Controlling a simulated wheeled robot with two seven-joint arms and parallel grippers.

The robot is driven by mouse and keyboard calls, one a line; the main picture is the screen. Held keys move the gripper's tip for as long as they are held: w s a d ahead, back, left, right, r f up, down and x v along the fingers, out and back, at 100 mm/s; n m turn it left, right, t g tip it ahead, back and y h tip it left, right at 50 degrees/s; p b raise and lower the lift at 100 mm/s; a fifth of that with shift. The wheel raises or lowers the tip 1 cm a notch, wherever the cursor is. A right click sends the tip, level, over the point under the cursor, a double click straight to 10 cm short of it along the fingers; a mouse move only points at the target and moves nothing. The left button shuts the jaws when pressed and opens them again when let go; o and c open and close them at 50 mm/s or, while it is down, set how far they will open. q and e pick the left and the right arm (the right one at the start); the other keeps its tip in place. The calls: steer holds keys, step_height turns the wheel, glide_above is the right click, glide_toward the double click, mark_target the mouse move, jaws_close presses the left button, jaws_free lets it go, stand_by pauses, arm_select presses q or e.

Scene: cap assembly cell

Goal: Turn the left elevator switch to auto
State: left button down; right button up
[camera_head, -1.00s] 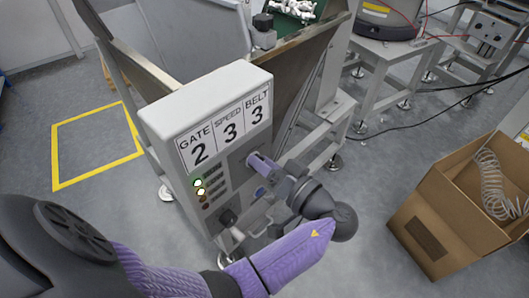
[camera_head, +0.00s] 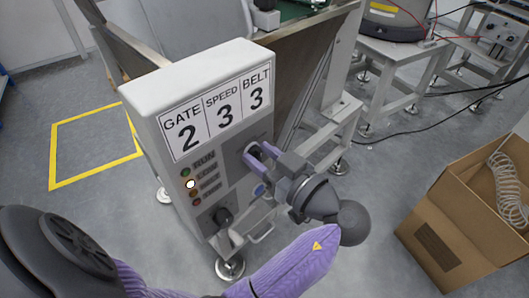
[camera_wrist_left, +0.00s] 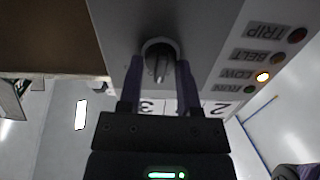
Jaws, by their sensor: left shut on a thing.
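The grey control box (camera_head: 215,95) stands upright with a panel facing me. My left gripper (camera_head: 256,152) reaches the upper right of this panel, its purple fingers around a switch knob. The gripper is shut on this knob. Its label and the auto mark cannot be read, and fingers hide part of it in the head view. A second dark knob (camera_head: 222,217) sits lower left on the panel. My right gripper is not in view.
A sign (camera_head: 217,115) on the box reads gate 2, speed 3, belt 3. Indicator lamps (camera_head: 190,184) sit on the panel; the LOW lamp is lit. A blue button (camera_head: 259,190) is below the gripper. A cardboard box (camera_head: 440,225) stands at the right.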

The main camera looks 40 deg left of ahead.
arm_select(q)
steer(key=shift+n, duration=0.3)
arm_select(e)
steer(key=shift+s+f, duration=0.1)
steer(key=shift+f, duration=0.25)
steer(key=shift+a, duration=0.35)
arm_select(q)
steer(key=shift+c, duration=1.4)
jaws_free()
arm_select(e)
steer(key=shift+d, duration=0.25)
